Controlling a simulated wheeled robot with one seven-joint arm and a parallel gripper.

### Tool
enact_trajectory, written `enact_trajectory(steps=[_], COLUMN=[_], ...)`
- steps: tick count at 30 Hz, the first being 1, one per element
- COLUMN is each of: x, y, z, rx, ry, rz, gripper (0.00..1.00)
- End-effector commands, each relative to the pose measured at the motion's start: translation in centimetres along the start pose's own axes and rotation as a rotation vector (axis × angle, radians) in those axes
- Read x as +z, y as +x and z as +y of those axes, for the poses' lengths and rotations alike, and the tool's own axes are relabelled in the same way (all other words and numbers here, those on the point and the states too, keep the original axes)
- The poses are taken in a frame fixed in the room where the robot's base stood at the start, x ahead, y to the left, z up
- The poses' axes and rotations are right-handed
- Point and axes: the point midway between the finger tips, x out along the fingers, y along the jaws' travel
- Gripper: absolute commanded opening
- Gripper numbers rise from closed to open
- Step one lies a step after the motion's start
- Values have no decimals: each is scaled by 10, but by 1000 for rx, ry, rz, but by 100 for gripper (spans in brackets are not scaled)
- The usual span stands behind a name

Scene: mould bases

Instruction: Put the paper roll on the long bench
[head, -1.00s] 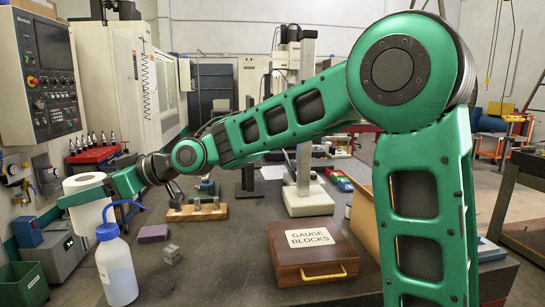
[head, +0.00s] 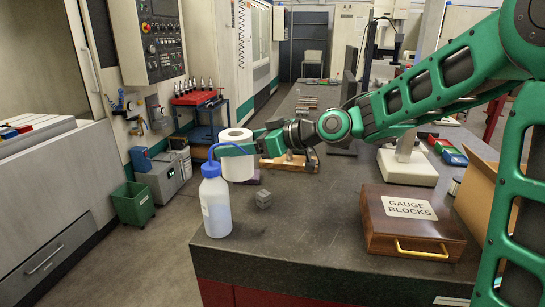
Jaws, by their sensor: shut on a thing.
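The white paper roll (head: 236,136) is upright in my gripper (head: 234,149), whose green fingers are shut around it. In the head view it appears at the left edge of the dark long bench (head: 310,236), behind a wash bottle. I cannot tell whether the roll's bottom touches anything, as the bottle hides part of it. The bench runs away from me toward the back of the room.
The wash bottle (head: 215,203) with a blue spout stands at the bench's near left corner. A small grey block (head: 263,199) and the wooden gauge block case (head: 410,222) are on the bench. Bare bench top lies between them. A green bin (head: 132,203) is on the floor at left.

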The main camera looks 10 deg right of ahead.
Motion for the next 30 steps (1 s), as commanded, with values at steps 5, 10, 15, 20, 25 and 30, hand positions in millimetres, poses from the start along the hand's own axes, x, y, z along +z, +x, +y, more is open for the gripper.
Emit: enact_trajectory(steps=[5, 10, 15, 20, 25, 30], x=[31, 51, 61, 81, 91, 91], y=[8, 13, 16, 22, 26, 26], z=[2, 3, 2, 2, 2, 2], rx=[2, 4, 4, 3, 4, 4], ry=[7, 4, 4, 5, 2, 2], rz=[-3, -1, -2, -2, 0, -1], gripper=[34, 34, 34, 34, 34, 74])
